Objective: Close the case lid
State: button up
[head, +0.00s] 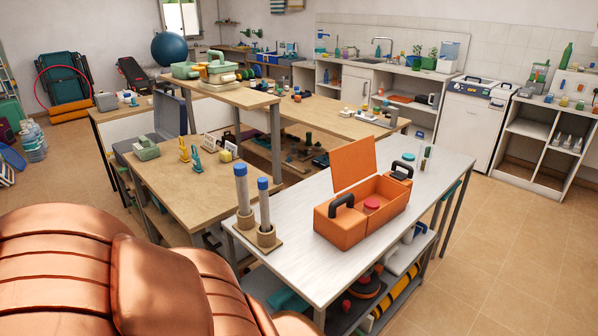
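An orange case (343,228) stands on the white tabletop, right of the picture's middle. Its orange lid (354,163) is up, rising from the far side and leaning a little back. A dark handle shows at the case's near left end, and another dark part at its far right end. A red round thing (372,204) lies inside the case; the rest of the inside is partly hidden. My gripper is not in view. Copper-coloured segmented parts, which seem to be my arm, fill the lower left, well apart from the case.
The white table (300,277) carries two blue-capped tubes (241,190) in brown holders left of the case, and a teal round thing (408,157) behind it. Wooden tables stand behind and left. Tiled floor (500,250) is clear at right.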

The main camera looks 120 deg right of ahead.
aim_at(353, 163)
jog(key=i, duration=0.3)
jog(key=z, duration=2.55)
jog(key=i, duration=2.3)
jog(key=z, duration=3.25)
